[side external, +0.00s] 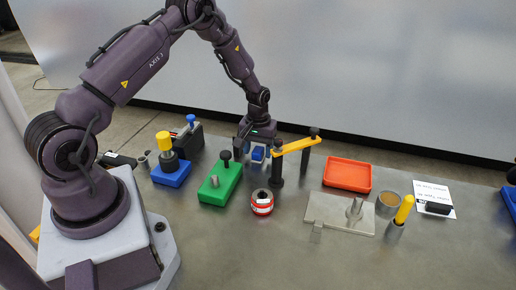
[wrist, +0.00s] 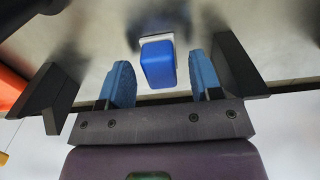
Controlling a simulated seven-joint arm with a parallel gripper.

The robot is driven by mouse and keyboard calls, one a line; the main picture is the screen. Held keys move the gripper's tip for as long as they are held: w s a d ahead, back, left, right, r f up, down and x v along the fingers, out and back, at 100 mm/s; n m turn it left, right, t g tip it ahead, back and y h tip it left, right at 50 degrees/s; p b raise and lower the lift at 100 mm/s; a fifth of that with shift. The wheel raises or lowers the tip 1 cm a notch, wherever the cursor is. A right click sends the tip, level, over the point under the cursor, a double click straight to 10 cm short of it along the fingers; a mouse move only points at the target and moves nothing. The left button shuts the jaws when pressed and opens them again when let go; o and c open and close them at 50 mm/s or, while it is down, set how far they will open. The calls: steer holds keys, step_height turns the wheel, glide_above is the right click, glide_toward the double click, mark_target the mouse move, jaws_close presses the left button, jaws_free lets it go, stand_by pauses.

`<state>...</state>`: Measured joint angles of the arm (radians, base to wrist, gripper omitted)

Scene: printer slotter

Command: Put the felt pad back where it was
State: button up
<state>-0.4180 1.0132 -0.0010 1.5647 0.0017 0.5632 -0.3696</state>
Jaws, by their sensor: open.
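My gripper (side external: 257,150) is low over the table behind the green block. In the wrist view its two blue-padded fingers (wrist: 161,78) are open. A blue block with a pale grey-white layer along one edge (wrist: 158,64) lies between and just beyond the fingertips, with visible gaps on both sides. In the side view the blue block (side external: 258,154) shows under the gripper, partly hidden by it. No piece is clearly recognisable as a felt pad; this block may be it, but I cannot tell.
A green block (side external: 221,184) with a black knob, a red-and-white ring (side external: 262,203) and an orange bar on black posts (side external: 296,146) stand close by. A blue base (side external: 171,175) is left; a grey plate (side external: 338,215) and an orange tray (side external: 348,174) are right. The front table is clear.

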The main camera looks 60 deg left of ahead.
mark_target(258, 150)
steer(key=s+d+r+m+t, duration=0.15)
steer(key=d+r, duration=0.25)
steer(key=r, duration=0.8)
steer(key=s+d+r+m, duration=0.1)
steer(key=s+d+r, duration=0.15)
steer(key=r, duration=1.05)
steer(key=s+d+r+m+t, duration=0.2)
steer(key=s+d, duration=0.4)
steer(key=s, duration=0.3)
steer(key=s+d+r+m+t, duration=0.2)
steer(key=s+d+r+m, duration=0.2)
steer(key=s, duration=0.4)
step_height(258, 150, up, 2)
steer(key=shift+s+d+r, duration=0.2)
steer(key=shift+s+d, duration=0.2)
steer(key=shift+d, duration=0.5)
steer(key=shift+m, duration=0.25)
